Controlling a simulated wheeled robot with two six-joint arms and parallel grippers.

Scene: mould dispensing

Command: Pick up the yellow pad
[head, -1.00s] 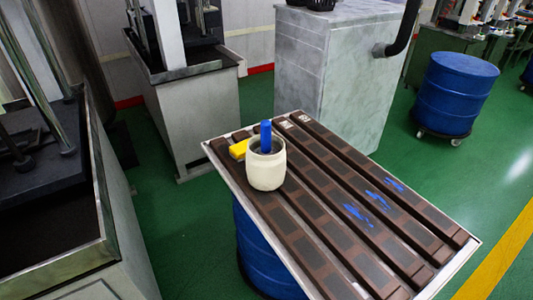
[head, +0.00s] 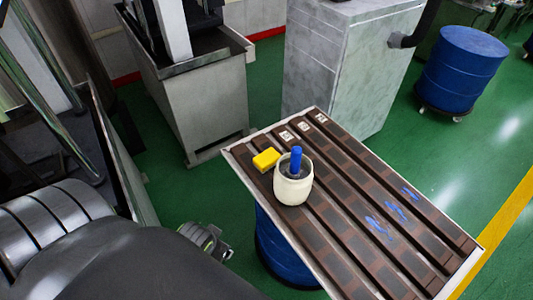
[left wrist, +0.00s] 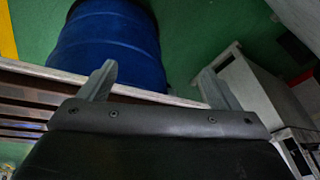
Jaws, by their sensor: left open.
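The yellow pad (head: 266,159) lies on the far left part of the brown slatted tabletop (head: 240,150) in the head view. It is just behind and left of a cream pot (head: 293,188) with a blue handle (head: 296,158) standing up in it. My left gripper (head: 212,242) shows partly at the lower left, beyond the dark arm, off the table's left side and apart from the pad. In the left wrist view its two fingers (left wrist: 158,84) are spread with nothing between them. The pad does not show there. My right gripper is in no view.
A blue drum (head: 275,245) stands under the table, and it fills the top of the left wrist view (left wrist: 110,45). Grey machine cabinets (head: 205,100) (head: 345,75) stand behind. Another blue drum (head: 460,70) is at the far right. Green floor lies between.

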